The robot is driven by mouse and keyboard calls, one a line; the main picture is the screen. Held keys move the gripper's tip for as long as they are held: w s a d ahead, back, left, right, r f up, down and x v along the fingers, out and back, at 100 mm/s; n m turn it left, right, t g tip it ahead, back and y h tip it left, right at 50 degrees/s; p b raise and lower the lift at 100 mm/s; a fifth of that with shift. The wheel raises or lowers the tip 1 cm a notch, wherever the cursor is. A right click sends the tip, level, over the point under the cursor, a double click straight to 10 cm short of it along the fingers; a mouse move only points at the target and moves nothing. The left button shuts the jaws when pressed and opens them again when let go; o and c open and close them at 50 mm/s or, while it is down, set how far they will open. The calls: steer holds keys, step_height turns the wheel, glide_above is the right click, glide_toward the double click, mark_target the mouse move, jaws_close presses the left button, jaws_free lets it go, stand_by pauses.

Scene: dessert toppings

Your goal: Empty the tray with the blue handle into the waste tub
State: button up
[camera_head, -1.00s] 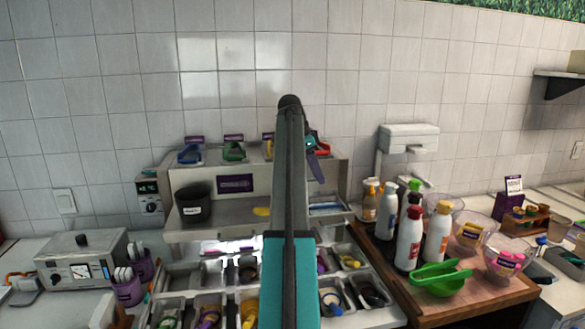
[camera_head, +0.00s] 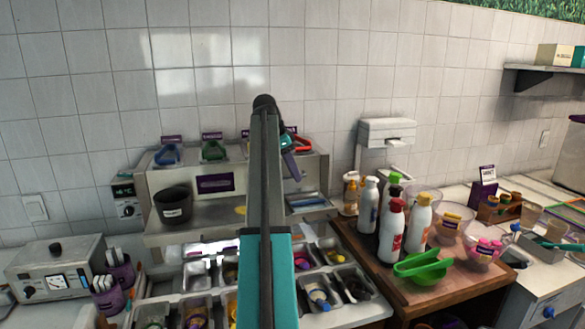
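A black tub (camera_head: 172,205) with a white label stands on the middle shelf at left; I cannot read the label or see inside. In the lower rack, a tray (camera_head: 328,308) right of my arm holds a utensil with a blue handle (camera_head: 318,294); its contents are unclear. A blue-handled thing (camera_head: 168,154) sits on the top shelf. A shallow tray (camera_head: 307,202) with a bluish edge is on the middle shelf at right. My arm rises through the middle of the view, and my gripper (camera_head: 290,155) is by the top shelf, its fingers mostly hidden.
Green (camera_head: 213,150) and red things are also on the top shelf. Sauce bottles (camera_head: 391,228), a green bowl (camera_head: 422,267) and clear bowls stand on a wooden board at right. A grey appliance (camera_head: 55,272) and purple cups are at left. A dispenser (camera_head: 387,131) hangs behind.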

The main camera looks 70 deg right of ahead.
mark_target(308, 202)
steer(key=p+x, duration=0.3)
steer(key=x, duration=0.9)
steer(key=shift+s+f, duration=0.1)
steer(key=shift+s, duration=0.05)
steer(key=shift+c, duration=0.2)
jaws_close()
steer(key=shift+r+p, duration=1.05)
steer(key=shift+r, duration=1.25)
